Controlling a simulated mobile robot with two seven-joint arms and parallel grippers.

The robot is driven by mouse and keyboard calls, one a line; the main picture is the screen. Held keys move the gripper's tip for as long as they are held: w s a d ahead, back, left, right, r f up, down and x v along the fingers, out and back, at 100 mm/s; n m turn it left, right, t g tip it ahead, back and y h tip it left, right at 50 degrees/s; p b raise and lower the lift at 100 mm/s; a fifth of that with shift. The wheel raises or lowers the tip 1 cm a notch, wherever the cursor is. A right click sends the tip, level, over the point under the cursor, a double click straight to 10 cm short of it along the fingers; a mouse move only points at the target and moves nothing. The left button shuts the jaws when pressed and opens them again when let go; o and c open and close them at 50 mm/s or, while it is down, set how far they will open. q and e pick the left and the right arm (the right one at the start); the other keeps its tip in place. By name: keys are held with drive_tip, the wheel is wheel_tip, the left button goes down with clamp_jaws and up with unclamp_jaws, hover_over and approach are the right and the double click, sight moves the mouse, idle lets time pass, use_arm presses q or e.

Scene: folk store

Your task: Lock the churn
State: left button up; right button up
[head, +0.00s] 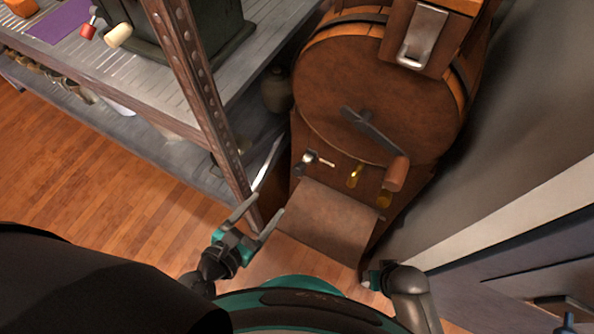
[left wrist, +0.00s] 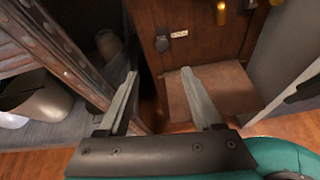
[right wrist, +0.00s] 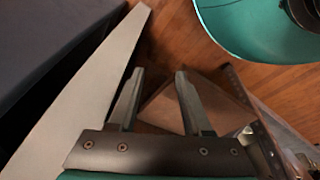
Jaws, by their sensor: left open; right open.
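The churn (head: 350,80) is a round wooden drum on a brown stand, with a dark metal crank (head: 368,128) and wooden handle (head: 396,173). A metal latch (head: 420,40) is on its top. On the stand's front are a small metal lever (head: 310,160), also in the left wrist view (left wrist: 179,34), and brass fittings (head: 355,175). My left gripper (head: 268,205) is open and empty, in front of the stand's lower left, apart from the lever. My right gripper (right wrist: 160,72) is open and empty, low at the right; the head view shows it only partly.
A metal shelf (head: 150,70) with a riveted post (head: 200,90) stands close to the left of the churn and my left gripper. A grey wall (head: 510,130) is close on the right. A brown sloped board (head: 325,218) juts out below the fittings. Wooden floor (head: 90,170) is open at the left.

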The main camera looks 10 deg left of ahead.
sight(296, 173)
use_arm(q)
drive_tip(key=x, duration=0.4)
drive_tip(key=b+x, duration=0.1)
drive_tip(key=x, duration=0.4)
drive_tip(key=b+x, duration=0.1)
drive_tip(key=x, duration=0.4)
drive_tip(key=shift+d+r, duration=0.25)
drive_tip(key=shift+d, duration=0.05)
drive_tip(key=shift+w+d+f+b, duration=0.2)
drive_tip(key=shift+w+b, duration=0.15)
drive_tip(key=shift+w, duration=0.2)
use_arm(e)
drive_tip(key=shift+t, duration=0.4)
drive_tip(key=shift+w+a+r, duration=0.15)
drive_tip(key=shift+w+r, duration=0.3)
drive_tip(key=shift+r, duration=0.4)
drive_tip(key=shift+w+a+r, duration=0.15)
drive_tip(key=shift+w+r, duration=0.35)
drive_tip(key=shift+r, duration=0.35)
drive_tip(key=shift+w+a+r, duration=0.15)
drive_tip(key=shift+w+r, duration=0.3)
drive_tip(key=shift+r, duration=0.4)
use_arm(q)
drive_tip(key=shift+c, duration=0.4)
clamp_jaws()
